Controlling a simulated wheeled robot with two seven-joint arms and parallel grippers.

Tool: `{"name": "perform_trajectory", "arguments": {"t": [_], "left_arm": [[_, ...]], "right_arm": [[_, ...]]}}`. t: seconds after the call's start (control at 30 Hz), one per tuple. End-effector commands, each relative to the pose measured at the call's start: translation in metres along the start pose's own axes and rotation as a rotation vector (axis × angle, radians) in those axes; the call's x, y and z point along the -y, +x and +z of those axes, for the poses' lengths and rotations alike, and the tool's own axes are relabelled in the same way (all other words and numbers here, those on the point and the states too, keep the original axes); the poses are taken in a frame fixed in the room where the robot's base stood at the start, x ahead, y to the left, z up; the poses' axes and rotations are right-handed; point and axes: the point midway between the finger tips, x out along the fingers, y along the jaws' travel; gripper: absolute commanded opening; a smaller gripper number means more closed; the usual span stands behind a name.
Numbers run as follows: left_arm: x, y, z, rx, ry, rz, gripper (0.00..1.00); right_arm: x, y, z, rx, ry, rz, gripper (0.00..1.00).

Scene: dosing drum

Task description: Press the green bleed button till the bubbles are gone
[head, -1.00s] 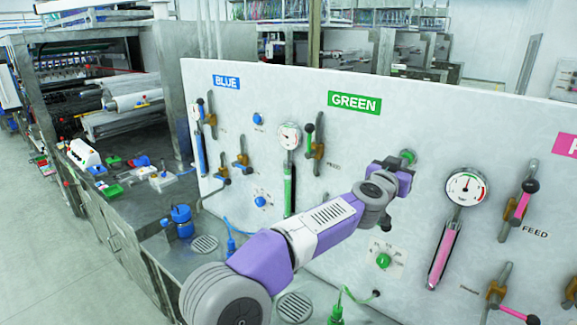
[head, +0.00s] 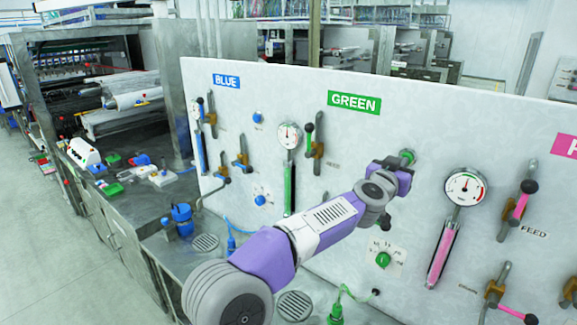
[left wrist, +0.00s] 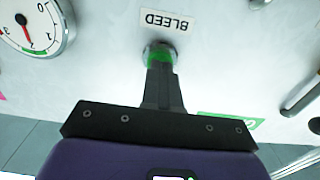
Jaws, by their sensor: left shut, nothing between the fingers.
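The green bleed button (head: 408,155) sits on the white panel, right of and below the GREEN label (head: 354,103). In the left wrist view the button (left wrist: 159,52) shows under a BLEED label (left wrist: 166,22). My left gripper (left wrist: 160,68) is shut and empty, its fingertips against the button as far as I can tell. In the head view the left gripper (head: 405,164) reaches the panel there and partly hides the button. The green sight tube (head: 288,190) hangs under its round gauge (head: 288,135); bubbles are too small to make out. My right gripper is not in view.
A valve lever (head: 318,143) stands left of the button and a second gauge (head: 465,187) with a pink tube to the right. A green knob (head: 383,260) is below my left arm. A blue bottle (head: 182,220) stands on the steel bench.

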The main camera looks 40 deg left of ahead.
Motion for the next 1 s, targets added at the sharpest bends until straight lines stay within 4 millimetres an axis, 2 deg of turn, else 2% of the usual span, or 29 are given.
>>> {"name": "perform_trajectory", "arguments": {"t": [0.57,1.0], "left_arm": [[0.0,-0.006,0.0,0.0,0.0,0.0,0.0],[0.0,-0.056,0.0,-0.001,0.0,0.001,0.0]], "right_arm": [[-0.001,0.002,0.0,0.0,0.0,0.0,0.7],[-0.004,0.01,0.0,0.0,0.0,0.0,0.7]]}}
